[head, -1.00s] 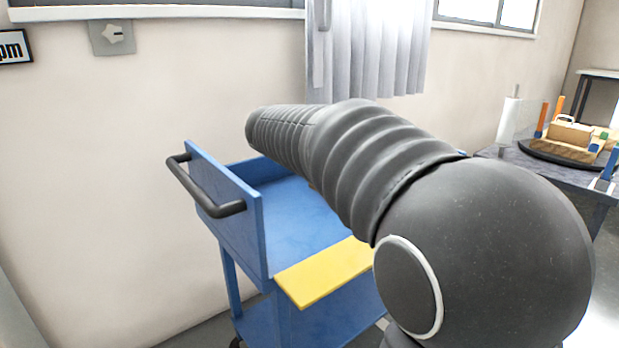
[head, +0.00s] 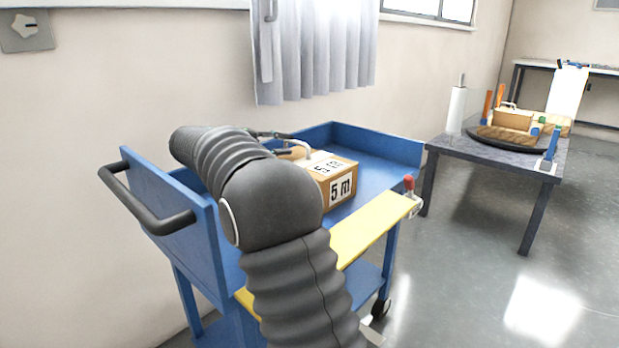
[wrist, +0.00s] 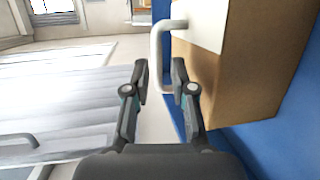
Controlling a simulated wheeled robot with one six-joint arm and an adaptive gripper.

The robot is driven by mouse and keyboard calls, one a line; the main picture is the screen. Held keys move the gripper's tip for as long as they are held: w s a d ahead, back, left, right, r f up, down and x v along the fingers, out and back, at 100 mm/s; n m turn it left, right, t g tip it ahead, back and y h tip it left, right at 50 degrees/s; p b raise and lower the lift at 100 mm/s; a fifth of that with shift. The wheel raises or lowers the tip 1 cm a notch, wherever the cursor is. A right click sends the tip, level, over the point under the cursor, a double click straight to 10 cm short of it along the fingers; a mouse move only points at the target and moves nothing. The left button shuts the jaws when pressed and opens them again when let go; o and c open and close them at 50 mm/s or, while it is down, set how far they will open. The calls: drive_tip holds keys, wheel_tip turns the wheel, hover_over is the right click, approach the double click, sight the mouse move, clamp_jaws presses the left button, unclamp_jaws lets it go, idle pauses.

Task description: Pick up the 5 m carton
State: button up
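The 5 m carton (head: 341,186) is a brown box with "5 m" labels and a pale handle (head: 300,142) on top. It sits in the blue cart's upper tray. My gripper (head: 283,145) is at the handle side of the carton, partly hidden by my arm in the head view. In the wrist view my gripper (wrist: 160,75) is open, its two fingertips apart. The white handle (wrist: 156,50) shows between and just beyond the fingertips, and the carton (wrist: 225,75) is to the right. I cannot tell whether the fingers touch the handle.
The blue cart (head: 400,151) has raised walls, a black push handle (head: 150,215) at left and a yellow front strip (head: 370,232). A grey table (head: 460,146) at right holds another box (head: 512,119) with a handle. A curtain (head: 315,50) hangs behind the cart. Open floor lies at right.

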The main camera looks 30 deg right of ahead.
sight(297, 143)
drive_tip(key=x, duration=0.5)
drive_tip(key=shift+s+r, duration=0.15)
clamp_jaws()
